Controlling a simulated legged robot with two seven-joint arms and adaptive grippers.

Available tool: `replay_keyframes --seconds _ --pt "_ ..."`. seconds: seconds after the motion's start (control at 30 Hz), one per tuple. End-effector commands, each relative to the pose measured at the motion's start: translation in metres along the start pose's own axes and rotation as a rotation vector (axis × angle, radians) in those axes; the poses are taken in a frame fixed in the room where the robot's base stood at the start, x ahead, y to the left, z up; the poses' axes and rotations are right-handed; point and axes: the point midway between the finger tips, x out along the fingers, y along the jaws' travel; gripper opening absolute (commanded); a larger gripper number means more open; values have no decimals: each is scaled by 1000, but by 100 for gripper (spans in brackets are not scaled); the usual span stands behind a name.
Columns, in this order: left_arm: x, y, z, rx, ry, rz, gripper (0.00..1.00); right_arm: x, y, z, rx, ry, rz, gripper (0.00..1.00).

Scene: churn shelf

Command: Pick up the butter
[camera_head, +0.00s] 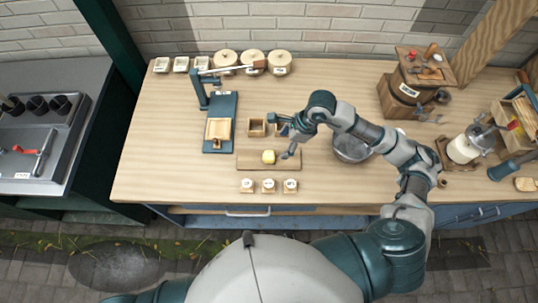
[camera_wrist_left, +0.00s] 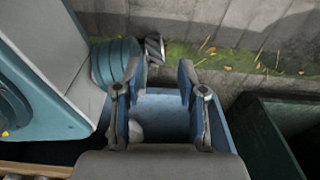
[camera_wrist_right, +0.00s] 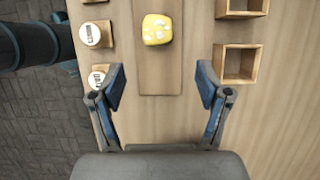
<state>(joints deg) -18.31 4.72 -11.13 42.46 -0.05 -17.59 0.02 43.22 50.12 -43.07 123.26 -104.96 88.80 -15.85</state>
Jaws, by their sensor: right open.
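The butter is a small yellow lump (camera_head: 268,157) on a long wooden board (camera_head: 249,163) on the table. In the right wrist view the butter (camera_wrist_right: 157,29) lies ahead of the fingers, near the top, with pale marks on it. My right gripper (camera_head: 288,150) hangs just right of the butter in the head view, apart from it. In the right wrist view my right gripper (camera_wrist_right: 161,85) is open and empty. My left gripper (camera_wrist_left: 160,72) shows only in its wrist view, with its fingers apart and nothing between them, away from the tabletop.
Wooden boxes (camera_head: 257,127) stand behind the board and several small labelled pots (camera_head: 268,185) in front. A teal press (camera_head: 219,118) stands left. A metal bowl (camera_head: 351,148) is right, partly behind my arm. The table's left front is clear.

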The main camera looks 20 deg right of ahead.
Motion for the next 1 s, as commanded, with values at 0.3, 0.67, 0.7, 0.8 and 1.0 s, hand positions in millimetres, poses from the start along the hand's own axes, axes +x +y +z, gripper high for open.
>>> replay_keyframes --seconds 0.3,0.67,0.7,0.8,1.0 --pt "0 0 6 1 -3 0 40 40 1 2 0 -2 1 76" --pt "-3 0 26 4 -11 0 40 87 2 11 0 -3 2 76" --pt "-3 0 26 4 -11 0 40 90 2 10 0 -3 1 76" --pt "-3 0 26 4 -11 0 40 92 2 10 0 -3 0 76" --pt "-3 0 26 4 -12 0 40 92 2 10 0 -3 0 61"
